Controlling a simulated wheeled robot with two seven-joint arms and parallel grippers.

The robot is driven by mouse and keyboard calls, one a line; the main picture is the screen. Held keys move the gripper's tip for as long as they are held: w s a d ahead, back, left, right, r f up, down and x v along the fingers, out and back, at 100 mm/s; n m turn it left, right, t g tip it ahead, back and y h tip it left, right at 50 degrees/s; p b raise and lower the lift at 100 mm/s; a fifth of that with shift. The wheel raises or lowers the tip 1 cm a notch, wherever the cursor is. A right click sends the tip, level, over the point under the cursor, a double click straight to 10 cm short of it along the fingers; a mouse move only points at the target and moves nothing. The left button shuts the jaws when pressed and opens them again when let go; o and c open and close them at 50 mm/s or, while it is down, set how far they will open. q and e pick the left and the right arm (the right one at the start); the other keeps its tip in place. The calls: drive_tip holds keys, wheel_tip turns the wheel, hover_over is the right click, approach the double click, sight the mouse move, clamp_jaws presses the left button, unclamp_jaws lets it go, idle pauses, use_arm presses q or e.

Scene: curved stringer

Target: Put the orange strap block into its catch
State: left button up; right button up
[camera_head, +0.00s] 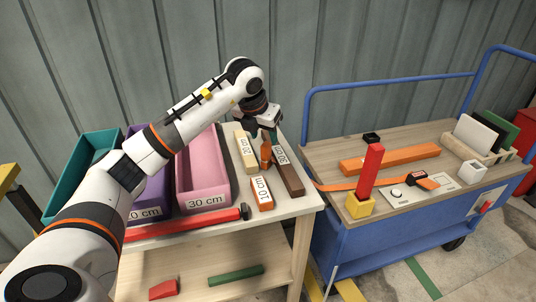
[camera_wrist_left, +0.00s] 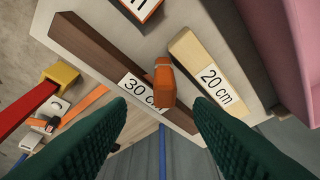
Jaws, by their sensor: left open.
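A small orange block (camera_head: 266,152), apparently the strap block, stands between the 20 cm block (camera_head: 246,150) and the 30 cm block (camera_head: 288,170) on the wooden table. In the left wrist view the orange block (camera_wrist_left: 162,80) shows between the fingertips, partly over the 30 cm label. My left gripper (camera_head: 268,130) is open just above it, fingers apart on either side; contact cannot be told. On the blue trolley an orange strap (camera_head: 340,186) runs to a black-and-orange catch (camera_head: 421,181) on a pale plate (camera_head: 400,195). My right gripper is not in view.
The orange 10 cm block (camera_head: 262,195) lies in front. A pink bin (camera_head: 203,180) stands left. A gap separates table and trolley.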

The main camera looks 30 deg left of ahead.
sight(266, 143)
use_arm(q)
drive_tip(key=x, duration=0.7)
drive_tip(key=shift+w+a+f+b, duration=0.1)
drive_tip(key=shift+a+f+b, duration=0.1)
drive_tip(key=shift+a+b, duration=0.1)
drive_tip(key=shift+w+f, duration=0.1)
drive_tip(key=shift+f, duration=0.15)
clamp_jaws()
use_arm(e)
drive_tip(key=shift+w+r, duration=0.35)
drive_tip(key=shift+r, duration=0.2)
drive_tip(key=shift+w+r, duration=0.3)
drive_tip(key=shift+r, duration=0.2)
use_arm(q)
drive_tip(key=shift+r, duration=0.1)
drive_tip(key=shift+r, duration=0.25)
wheel_tip(266, 143, up, 9)
drive_tip(key=shift+f+p, duration=0.2)
drive_tip(key=shift+p, duration=0.35)
drive_tip(key=shift+r, duration=0.4)
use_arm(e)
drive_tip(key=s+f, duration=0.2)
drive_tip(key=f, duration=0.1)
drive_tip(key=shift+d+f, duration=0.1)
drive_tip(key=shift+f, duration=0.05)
